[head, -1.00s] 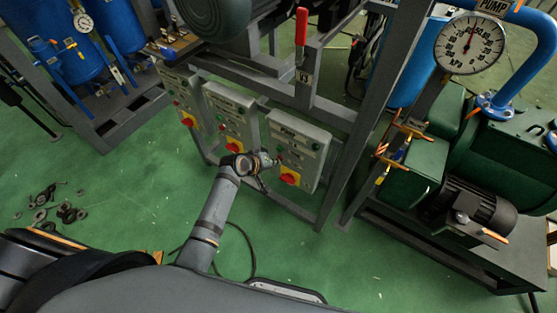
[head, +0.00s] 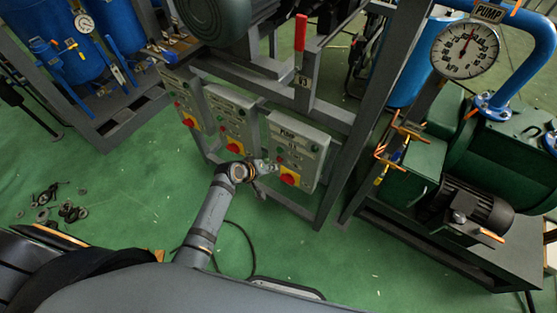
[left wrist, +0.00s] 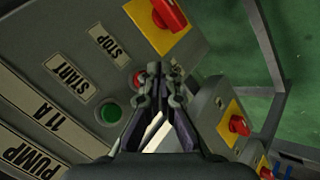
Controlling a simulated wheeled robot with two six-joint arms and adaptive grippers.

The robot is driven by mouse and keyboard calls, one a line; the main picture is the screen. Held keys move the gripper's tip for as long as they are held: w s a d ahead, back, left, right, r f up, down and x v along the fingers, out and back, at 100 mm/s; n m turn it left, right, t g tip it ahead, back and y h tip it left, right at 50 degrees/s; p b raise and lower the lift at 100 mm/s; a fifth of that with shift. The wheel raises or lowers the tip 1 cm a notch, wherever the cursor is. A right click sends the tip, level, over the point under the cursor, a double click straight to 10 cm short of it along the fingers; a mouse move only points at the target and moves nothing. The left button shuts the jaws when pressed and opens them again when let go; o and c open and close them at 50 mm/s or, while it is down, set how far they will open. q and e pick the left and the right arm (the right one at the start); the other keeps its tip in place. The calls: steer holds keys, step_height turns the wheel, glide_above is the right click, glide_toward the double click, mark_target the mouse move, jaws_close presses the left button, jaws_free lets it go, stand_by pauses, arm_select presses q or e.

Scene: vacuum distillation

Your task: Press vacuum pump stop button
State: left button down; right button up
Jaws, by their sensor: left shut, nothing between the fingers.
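The grey pump control box (head: 311,144) is on the frame in the middle of the head view. In the left wrist view its panel (left wrist: 62,133) carries PUMP, START and STOP labels, a green start button (left wrist: 109,113) and a red stop button (left wrist: 137,79). The stop button is partly hidden behind a finger of my left gripper (left wrist: 155,70). The gripper is shut and empty, with its tips close in front of the panel at the stop button; contact cannot be told. In the head view my left gripper (head: 270,166) is at the box's lower left. My right gripper is not shown.
A red rotary switch on yellow (head: 290,178) is low on the pump box, near the gripper. Two similar boxes (head: 233,120) stand to the left. A round gauge (head: 465,48) and green pump (head: 485,165) are at right. Green floor lies in front.

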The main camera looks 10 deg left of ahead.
arm_select(q)
steer(key=s, duration=0.1)
steer(key=s+a+p, duration=0.1)
steer(key=s+p, duration=0.1)
steer(key=s, duration=0.1)
steer(key=shift+a, duration=0.25)
stand_by(0.3)
steer(key=s+a+f+m+g+y, duration=0.15)
steer(key=s+a+f, duration=0.25)
steer(key=s+f, duration=0.5)
steer(key=s+a+f+m+g+y, duration=0.1)
steer(key=s+a+f+g+y, duration=0.15)
steer(key=s+f, duration=0.65)
steer(key=s+a+f+m, duration=0.1)
steer(key=s+a+f, duration=0.1)
steer(key=s, duration=0.5)
steer(key=s+a+f+m+g+y, duration=0.1)
steer(key=s+a+f, duration=0.1)
steer(key=s+f, duration=0.3)
steer(key=s+a+f+m+g, duration=0.1)
steer(key=s+f, duration=0.3)
steer(key=s, duration=0.4)
steer(key=shift+s+a+f+m+y, duration=0.2)
steer(key=shift+s+a+m+y, duration=0.15)
steer(key=shift+a+m, duration=0.1)
